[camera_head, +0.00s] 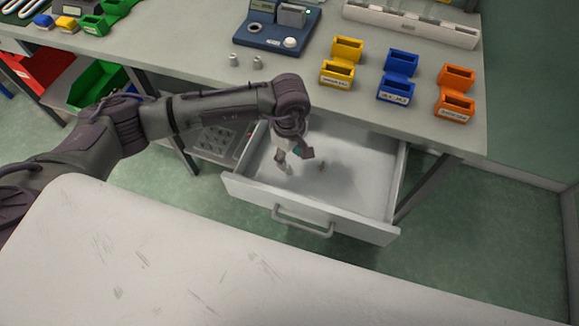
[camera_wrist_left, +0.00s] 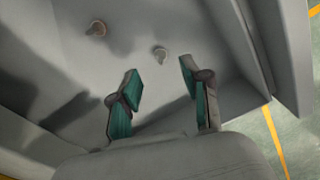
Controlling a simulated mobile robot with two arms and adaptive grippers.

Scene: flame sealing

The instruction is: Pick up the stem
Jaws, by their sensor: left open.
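Two small pieces lie in an open white drawer (camera_head: 365,195); I cannot tell for sure which is the stem. In the left wrist view, a pale grey piece with a round end (camera_wrist_left: 160,54) lies just beyond the fingertips, lined up with the gap between them. A brownish piece (camera_wrist_left: 97,28) lies farther to the left; it also shows in the head view (camera_head: 321,166). My left gripper (camera_head: 294,157) reaches down into the drawer. Its green-padded fingers (camera_wrist_left: 159,69) are apart with nothing between them. My right gripper is not in view.
The drawer's walls and front handle (camera_head: 302,221) surround the work space. Above is a grey bench (camera_head: 210,60) with a blue device (camera_head: 277,28), two small metal cylinders (camera_head: 234,60) and yellow (camera_head: 337,73), blue (camera_head: 397,88) and orange bins (camera_head: 455,106).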

